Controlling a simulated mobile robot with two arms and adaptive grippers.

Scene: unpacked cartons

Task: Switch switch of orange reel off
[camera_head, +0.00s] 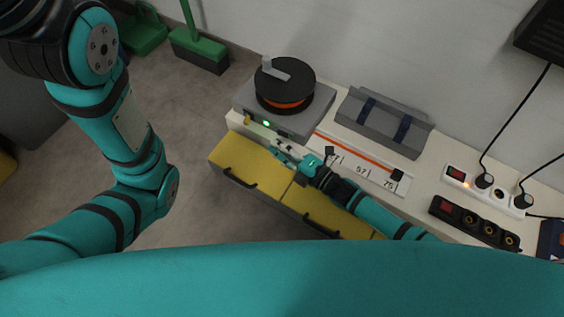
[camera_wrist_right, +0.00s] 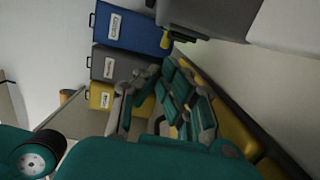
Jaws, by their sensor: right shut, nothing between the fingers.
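The orange reel (camera_head: 284,104) is a black spool with an orange band, lying on a grey box (camera_head: 303,122) at the left end of the white bench. A grey handle stands on its top. The box front has a lit green light (camera_head: 266,124) and a small yellow part (camera_head: 247,119); the switch itself is too small to make out. My right gripper (camera_head: 280,153) is shut and empty, just in front of the box front. In the right wrist view its fingers (camera_wrist_right: 163,84) lie below a grey body (camera_wrist_right: 215,16) with a yellow part (camera_wrist_right: 165,41). My left gripper is out of view.
Yellow drawers (camera_head: 250,159) with black handles lie under the bench edge. A slider scale with an orange line (camera_head: 350,148) and a grey holder (camera_head: 385,118) are right of the reel. Power strips (camera_head: 490,190) stand farther right. Blue (camera_wrist_right: 130,28) and grey cases show in the wrist view.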

